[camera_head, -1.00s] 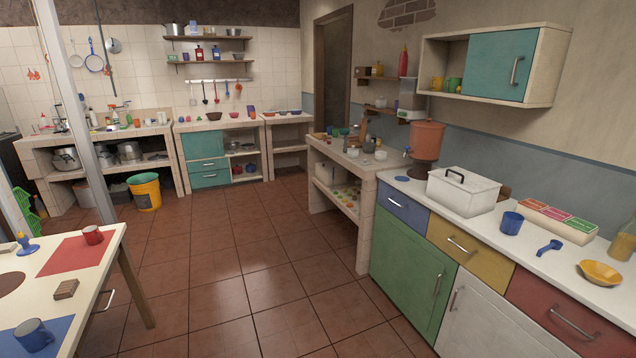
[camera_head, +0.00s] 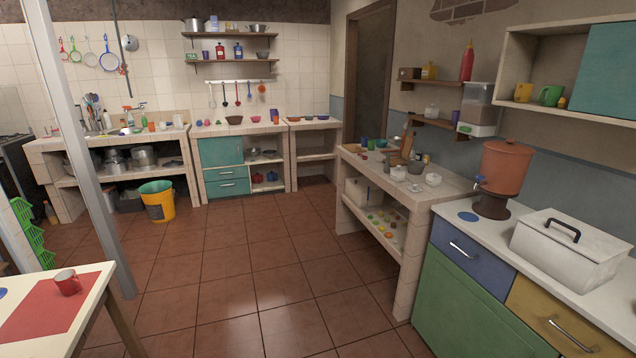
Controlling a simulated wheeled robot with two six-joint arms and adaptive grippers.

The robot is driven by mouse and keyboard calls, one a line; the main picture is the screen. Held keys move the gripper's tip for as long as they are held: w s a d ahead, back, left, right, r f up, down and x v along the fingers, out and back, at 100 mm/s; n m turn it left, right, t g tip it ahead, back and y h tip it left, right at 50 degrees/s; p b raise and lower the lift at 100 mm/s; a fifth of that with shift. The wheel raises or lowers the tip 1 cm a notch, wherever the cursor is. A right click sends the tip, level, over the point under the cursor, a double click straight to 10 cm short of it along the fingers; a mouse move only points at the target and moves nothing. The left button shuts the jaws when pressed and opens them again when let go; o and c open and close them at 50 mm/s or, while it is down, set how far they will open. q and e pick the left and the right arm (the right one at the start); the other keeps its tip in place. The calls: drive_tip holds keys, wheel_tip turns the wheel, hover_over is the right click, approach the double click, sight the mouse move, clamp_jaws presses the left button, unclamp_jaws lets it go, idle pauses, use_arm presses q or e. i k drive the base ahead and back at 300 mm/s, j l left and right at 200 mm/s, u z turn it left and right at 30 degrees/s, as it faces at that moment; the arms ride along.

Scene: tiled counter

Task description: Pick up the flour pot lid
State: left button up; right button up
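I cannot make out which thing is the flour pot or its lid. Small bowls and jars stand on the tiled counter (camera_head: 446,190) in the middle right, too small to tell apart surely; a white bowl (camera_head: 433,179) is among them. Neither of my grippers is in view.
A clay water container (camera_head: 507,166) and a white lidded box (camera_head: 566,250) with a black handle stand on the right cabinet top. A yellow bucket (camera_head: 159,205) stands by the back counter. The tiled floor (camera_head: 240,265) between is clear.

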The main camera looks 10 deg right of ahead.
sight(415, 189)
drive_tip(key=i+z, duration=0.5)
drive_tip(key=i+j+z, duration=0.2)
drive_tip(key=i+z, duration=0.25)
drive_tip(key=i+j+z, duration=1)
drive_tip(key=k+l, duration=0.05)
drive_tip(key=l, duration=0.05)
